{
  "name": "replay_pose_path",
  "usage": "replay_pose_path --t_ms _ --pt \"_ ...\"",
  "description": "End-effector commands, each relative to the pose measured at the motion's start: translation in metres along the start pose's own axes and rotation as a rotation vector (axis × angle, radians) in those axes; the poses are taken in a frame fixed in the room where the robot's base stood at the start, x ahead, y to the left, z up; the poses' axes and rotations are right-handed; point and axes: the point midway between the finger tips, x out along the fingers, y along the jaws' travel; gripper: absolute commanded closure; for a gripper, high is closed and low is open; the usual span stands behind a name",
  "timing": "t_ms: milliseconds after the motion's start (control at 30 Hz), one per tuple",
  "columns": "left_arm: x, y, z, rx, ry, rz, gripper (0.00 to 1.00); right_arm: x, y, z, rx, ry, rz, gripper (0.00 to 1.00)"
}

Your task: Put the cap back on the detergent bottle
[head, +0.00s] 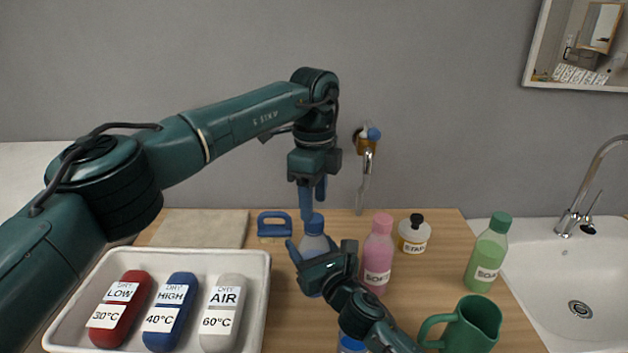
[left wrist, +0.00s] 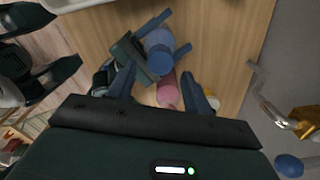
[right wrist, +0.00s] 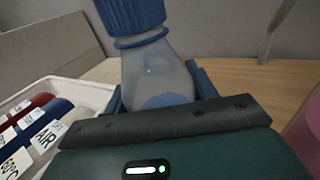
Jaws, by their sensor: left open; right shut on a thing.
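The detergent bottle (head: 312,246) is a clear bluish bottle standing upright on the wooden counter. Its blue ribbed cap (head: 314,222) sits on top of the neck; in the right wrist view the cap (right wrist: 132,14) is just above the neck ring, and I cannot tell if it is fully seated. My right gripper (head: 312,262) is shut around the bottle's body (right wrist: 155,75). My left gripper (head: 313,208) points down, open and empty, just above the cap. In the left wrist view the cap (left wrist: 161,61) is beyond the left fingertips.
A green mug (head: 470,326) and a green soap bottle (head: 488,254) are farther right, before the sink (head: 560,300). A white tray (head: 259,290) with labelled containers is at left.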

Motion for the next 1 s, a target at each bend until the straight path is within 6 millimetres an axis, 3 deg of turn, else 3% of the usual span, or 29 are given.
replay_pose_path --t_ms 100,300,667,1000 --pt "0.019 0.001 0.0 0.001 0.001 0.002 0.49 0.0 0.0 0.0 0.001 0.0 0.0 1.0" --pt "0.037 0.0 0.001 0.0 0.0 0.0 0.49 0.0 0.0 0.0 0.001 0.0 0.0 1.0" --pt "0.041 0.0 0.0 0.0 0.0 0.0 0.5 0.0 0.0 0.0 0.001 0.0 0.0 1.0" --pt "0.04 0.0 0.0 0.0 0.001 -0.001 0.78 0.0 0.0 0.0 0.001 0.0 0.0 1.0"
